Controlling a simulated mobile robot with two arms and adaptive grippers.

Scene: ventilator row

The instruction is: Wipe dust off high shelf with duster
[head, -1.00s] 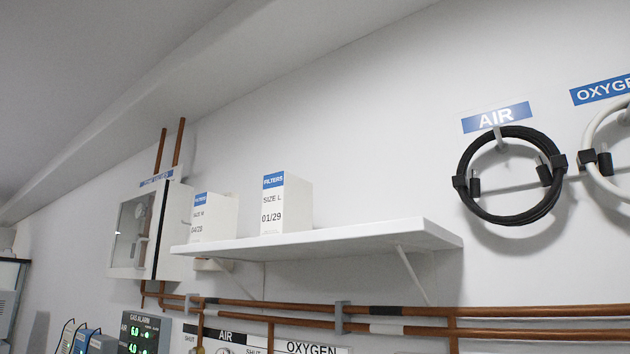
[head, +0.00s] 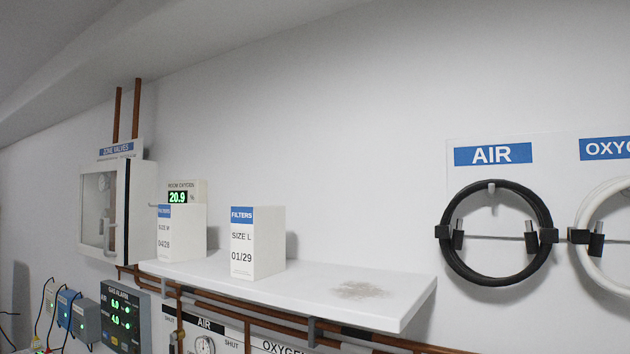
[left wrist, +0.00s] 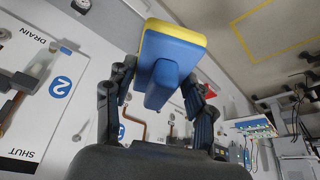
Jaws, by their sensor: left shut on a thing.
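A white wall shelf (head: 290,287) runs across the lower middle of the head view, its top surface showing. A grey-brown dust patch (head: 358,290) lies on the shelf's right part. In the left wrist view my left gripper (left wrist: 158,88) is shut on a blue block-like thing with a yellow edge, which looks like the duster (left wrist: 172,48). Its blue stem sits between the fingers; its far side is hidden. Neither gripper shows in the head view, so the duster's distance from the shelf cannot be told. My right gripper is not in view.
Two white filter boxes, size L (head: 257,242) and size M (head: 181,232), stand on the shelf left of the dust. A room oxygen display (head: 188,190) is behind. Copper pipes (head: 236,306) run below. A black coiled hose (head: 546,212) hangs to the right.

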